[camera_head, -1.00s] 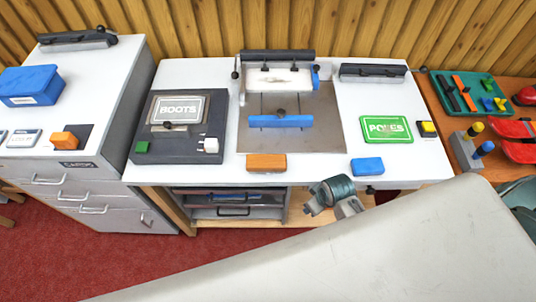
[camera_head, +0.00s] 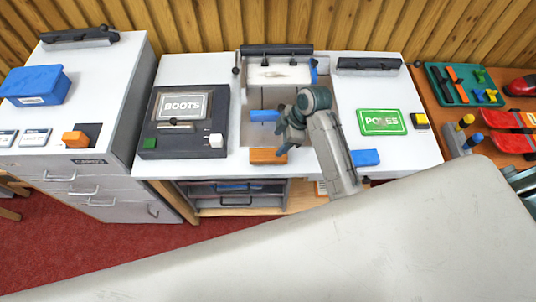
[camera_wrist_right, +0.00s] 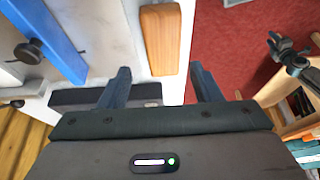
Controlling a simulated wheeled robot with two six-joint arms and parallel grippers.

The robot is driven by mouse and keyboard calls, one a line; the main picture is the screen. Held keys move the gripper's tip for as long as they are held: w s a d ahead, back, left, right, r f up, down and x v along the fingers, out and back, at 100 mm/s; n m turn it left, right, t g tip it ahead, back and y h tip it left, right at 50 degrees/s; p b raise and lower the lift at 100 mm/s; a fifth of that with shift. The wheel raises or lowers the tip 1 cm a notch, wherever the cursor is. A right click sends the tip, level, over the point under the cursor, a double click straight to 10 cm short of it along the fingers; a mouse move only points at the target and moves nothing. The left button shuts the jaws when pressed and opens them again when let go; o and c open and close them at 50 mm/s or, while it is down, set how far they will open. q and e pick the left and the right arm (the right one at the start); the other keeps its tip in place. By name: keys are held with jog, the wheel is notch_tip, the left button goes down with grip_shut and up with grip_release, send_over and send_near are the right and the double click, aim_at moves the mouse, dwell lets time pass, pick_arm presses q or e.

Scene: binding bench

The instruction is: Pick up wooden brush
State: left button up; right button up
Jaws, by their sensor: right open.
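The wooden brush shows as an orange-brown block (camera_head: 268,155) at the front edge of the white bench, left of the blue block. In the right wrist view the brush (camera_wrist_right: 160,40) lies ahead, between the lines of the two dark fingers and a little beyond their tips. My right gripper (camera_head: 286,147) is over the front of the bench, just right of the brush, and partly covers its right end. In the wrist view the fingers (camera_wrist_right: 158,85) are apart with nothing between them. My left gripper does not show in the head view.
A blue bar (camera_head: 264,115) and a clamp frame (camera_head: 275,50) stand behind the brush. A blue block (camera_head: 365,158) lies right of my arm. The BOOTS box (camera_head: 182,140) is at left, the green POLES sign (camera_head: 382,122) at right. A dark jointed thing (camera_wrist_right: 290,58) is unclear.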

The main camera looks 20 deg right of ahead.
aim_at(270, 154)
jog(key=x, duration=0.2)
jog(key=p+x, duration=0.1)
jog(key=x, duration=0.1)
jog(key=shift+s+a+f, duration=0.1)
jog(key=shift+s+f, duration=0.05)
jog(key=shift+f, duration=0.05)
jog(key=p+x, duration=0.1)
jog(key=x, duration=0.1)
jog(key=p+x, duration=0.1)
jog(key=x, duration=0.1)
jog(key=shift+a+f+p, duration=0.2)
jog(key=shift+p, duration=0.15)
jog(key=shift+a+f, duration=0.15)
jog(key=shift+f, duration=0.3)
jog(key=shift+f, duration=0.1)
jog(key=c, duration=0.8)
